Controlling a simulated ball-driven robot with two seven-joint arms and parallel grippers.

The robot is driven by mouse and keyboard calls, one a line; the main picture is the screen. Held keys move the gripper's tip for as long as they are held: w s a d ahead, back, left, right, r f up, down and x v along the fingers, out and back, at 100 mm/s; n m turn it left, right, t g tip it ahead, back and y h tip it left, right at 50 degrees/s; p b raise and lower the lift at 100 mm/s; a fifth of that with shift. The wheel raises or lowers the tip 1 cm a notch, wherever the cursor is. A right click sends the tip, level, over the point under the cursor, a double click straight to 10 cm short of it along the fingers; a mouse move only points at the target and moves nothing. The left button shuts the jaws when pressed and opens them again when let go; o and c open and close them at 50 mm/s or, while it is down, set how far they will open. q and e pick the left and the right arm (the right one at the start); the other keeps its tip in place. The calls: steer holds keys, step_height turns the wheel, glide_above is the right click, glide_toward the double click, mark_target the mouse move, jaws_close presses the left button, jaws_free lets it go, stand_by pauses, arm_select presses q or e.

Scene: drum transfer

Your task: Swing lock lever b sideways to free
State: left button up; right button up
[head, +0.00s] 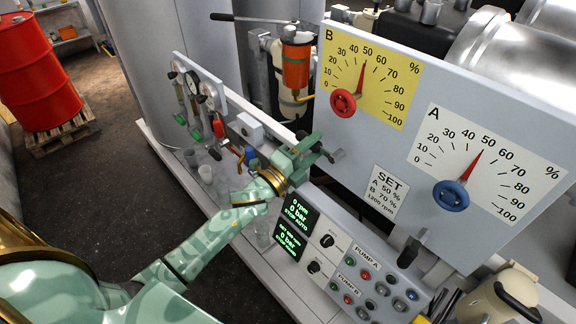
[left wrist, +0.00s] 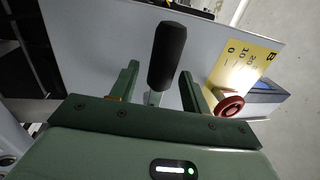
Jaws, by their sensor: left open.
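A lever with a thick black grip (left wrist: 167,55), which I take to be lock lever b, stands out from the grey dial panel. In the left wrist view it shows between the two fingers of my left gripper (left wrist: 159,72), with a gap on each side. In the head view my left gripper (head: 317,148) is open at the lower left corner of the dial panel, below dial B (head: 366,80). There the gripper mostly hides the lever. Dial B's red knob (head: 343,102) has its pointer near 50. My right gripper is not in view.
Dial A (head: 486,160) with a blue knob (head: 451,195) is on the same panel. Another black-gripped lever (head: 411,251) sits below it. A pump control box (head: 345,262) lies below my gripper. Gauges and valves (head: 200,95) stand to the left. A red drum (head: 38,72) stands on a pallet.

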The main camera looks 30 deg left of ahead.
arm_select(q)
steer(key=b+v, duration=0.1)
steer(key=v, duration=1.4)
steer(key=shift+b, duration=0.4)
